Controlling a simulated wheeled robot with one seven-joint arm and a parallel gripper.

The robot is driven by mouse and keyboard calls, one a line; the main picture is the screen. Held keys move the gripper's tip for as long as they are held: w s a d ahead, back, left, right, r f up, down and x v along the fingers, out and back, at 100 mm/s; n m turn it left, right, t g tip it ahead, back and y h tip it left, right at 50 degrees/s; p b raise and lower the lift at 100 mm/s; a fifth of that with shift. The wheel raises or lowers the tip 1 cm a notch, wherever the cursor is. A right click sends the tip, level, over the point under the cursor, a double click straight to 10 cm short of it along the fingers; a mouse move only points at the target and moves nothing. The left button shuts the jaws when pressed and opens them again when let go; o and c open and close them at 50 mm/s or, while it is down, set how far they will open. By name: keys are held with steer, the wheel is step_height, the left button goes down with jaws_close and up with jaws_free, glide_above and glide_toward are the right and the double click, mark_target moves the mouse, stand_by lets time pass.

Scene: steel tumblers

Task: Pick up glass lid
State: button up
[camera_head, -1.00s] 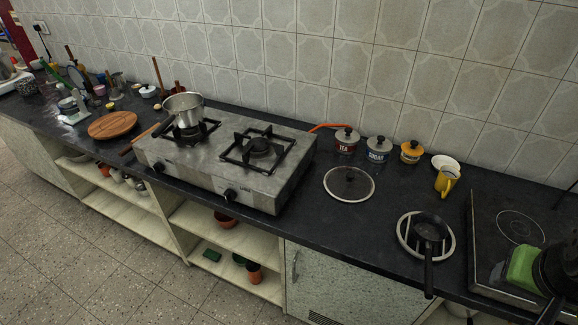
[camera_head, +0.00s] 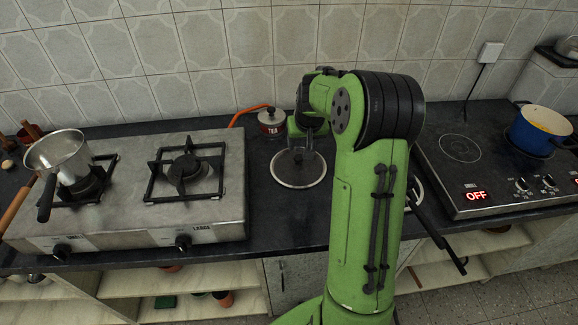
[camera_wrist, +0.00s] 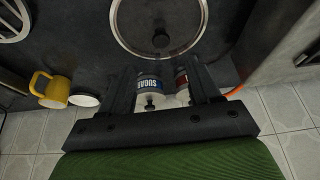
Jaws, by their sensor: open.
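The glass lid (camera_head: 291,178) lies flat on the dark counter, right of the gas stove, and has a steel rim and a dark knob. In the wrist view the lid (camera_wrist: 165,18) is at the top middle, partly cut off, with its knob (camera_wrist: 160,41) just beyond the fingertips. My gripper (camera_head: 302,149) is above the lid and hides its far part in the head view. In the wrist view my gripper (camera_wrist: 162,72) has its two fingers apart with nothing held between them. Whether a fingertip touches the lid I cannot tell.
The tea canister (camera_head: 271,122) stands behind the lid by the tiled wall; the sugar canister (camera_wrist: 150,88) shows between my fingers. A yellow mug (camera_wrist: 52,90) stands nearby. The gas stove (camera_head: 222,226) is left, the electric hob (camera_head: 460,180) right. My arm hides counter between them.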

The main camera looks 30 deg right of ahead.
glide_above(299, 158)
steer(key=s+a, duration=0.1)
steer(key=s, duration=0.1)
step_height(299, 158, down, 5)
steer(key=shift+f+b, duration=0.2)
steer(key=shift+b, duration=0.2)
steer(key=b+x, duration=0.1)
steer(key=x, duration=0.4)
steer(key=shift+w+d+f, duration=0.1)
steer(key=shift+f, duration=0.1)
steer(key=shift+r, duration=0.1)
jaws_close()
